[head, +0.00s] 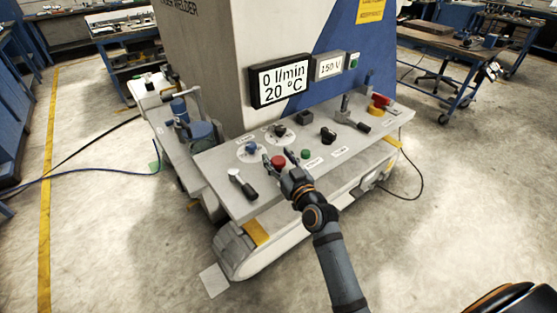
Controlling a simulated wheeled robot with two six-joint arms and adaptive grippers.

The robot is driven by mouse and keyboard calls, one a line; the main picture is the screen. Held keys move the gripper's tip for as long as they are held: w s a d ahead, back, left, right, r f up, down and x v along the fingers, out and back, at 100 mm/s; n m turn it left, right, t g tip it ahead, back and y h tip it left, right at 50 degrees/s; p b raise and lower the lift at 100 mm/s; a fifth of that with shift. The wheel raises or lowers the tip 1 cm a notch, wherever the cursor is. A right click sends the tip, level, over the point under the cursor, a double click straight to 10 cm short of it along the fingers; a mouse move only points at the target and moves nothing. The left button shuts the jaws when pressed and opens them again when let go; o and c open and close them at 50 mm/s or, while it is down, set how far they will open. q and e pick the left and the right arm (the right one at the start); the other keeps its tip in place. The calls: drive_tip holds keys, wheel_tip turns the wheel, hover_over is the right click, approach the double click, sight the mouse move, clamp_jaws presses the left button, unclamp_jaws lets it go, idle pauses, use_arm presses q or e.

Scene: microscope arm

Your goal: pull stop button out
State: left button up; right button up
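The red mushroom-shaped stop button (278,161) stands on the sloping grey control panel (225,197) near its front edge. My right gripper (278,158) reaches it from the front, with one finger to the left of the red cap and the other to its right. The fingers look spread around the cap; whether they touch it is too small to tell. The gripper hides the panel just in front of the button. My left gripper is not in view.
A green button (305,154) sits close right of the gripper. A black-handled lever (241,184) lies to the left, and blue and black knobs stand behind. A red knob on yellow (380,101) is at the far right. A display (282,80) rises behind the panel.

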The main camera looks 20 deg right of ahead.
drive_tip(key=shift+o, duration=0.4)
drive_tip(key=shift+f, duration=0.15)
drive_tip(key=shift+s, duration=0.3)
drive_tip(key=s+d, duration=0.1)
drive_tip(key=s, duration=1)
drive_tip(key=shift+s+d, duration=0.15)
drive_tip(key=shift+d, duration=0.25)
